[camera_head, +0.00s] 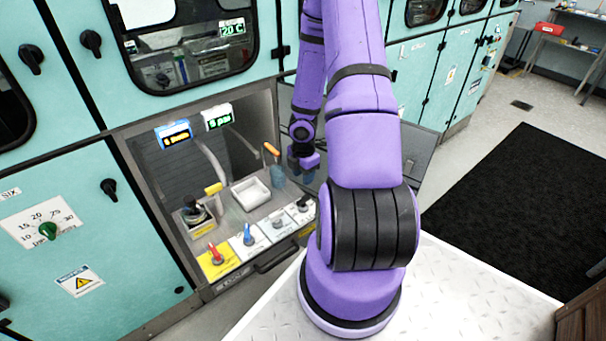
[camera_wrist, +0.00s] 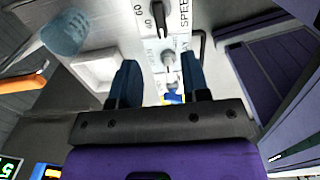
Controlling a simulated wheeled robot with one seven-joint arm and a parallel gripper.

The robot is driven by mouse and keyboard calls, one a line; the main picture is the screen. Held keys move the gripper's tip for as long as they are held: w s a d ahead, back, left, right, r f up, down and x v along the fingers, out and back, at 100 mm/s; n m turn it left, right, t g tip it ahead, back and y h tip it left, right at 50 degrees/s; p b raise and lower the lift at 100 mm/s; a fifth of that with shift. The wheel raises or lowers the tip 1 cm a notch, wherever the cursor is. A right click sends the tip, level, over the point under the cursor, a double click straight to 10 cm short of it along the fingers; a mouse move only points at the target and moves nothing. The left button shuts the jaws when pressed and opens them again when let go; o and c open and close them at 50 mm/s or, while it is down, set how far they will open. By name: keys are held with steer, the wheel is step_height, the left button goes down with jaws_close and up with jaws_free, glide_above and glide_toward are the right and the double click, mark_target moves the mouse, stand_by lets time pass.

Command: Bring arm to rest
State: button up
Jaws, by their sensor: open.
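My purple arm rises from its base and folds down over the recessed control bay. My gripper (camera_head: 306,174) hangs at the right side of the bay, near a blue-grey cup (camera_head: 277,178). In the wrist view my gripper (camera_wrist: 160,82) shows two dark blue fingers spread apart, with nothing held between them. Beyond the gap are a knob (camera_wrist: 168,58) and a blue lever on the control panel. In the head view my arm hides part of the bay's right side.
The panel has a red lever (camera_head: 214,253), a blue lever (camera_head: 248,234) and dark knobs. A white tray (camera_head: 251,193) and an orange handle (camera_head: 271,149) are in the bay. An open dark door (camera_head: 418,150) stands at right.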

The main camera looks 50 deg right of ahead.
stand_by(0.6)
steer(key=w+a+r+m+t+h, duration=0.1)
steer(key=a+r+m, duration=0.2)
steer(key=r, duration=0.6)
steer(key=w+a+r+m+h, duration=0.1)
steer(key=a+r+m+h, duration=0.1)
steer(key=r, duration=0.8)
steer(key=w+a+r+m+t+h, duration=0.1)
steer(key=w+a+r+m, duration=0.15)
steer(key=r, duration=0.65)
steer(key=s+a+r+m+t+y, duration=0.3)
steer(key=s+a+r+m, duration=0.5)
steer(key=s+a+r, duration=0.8)
steer(key=a+y, duration=0.1)
steer(key=a, duration=0.2)
steer(key=shift+r, duration=0.3)
steer(key=shift+w, duration=0.1)
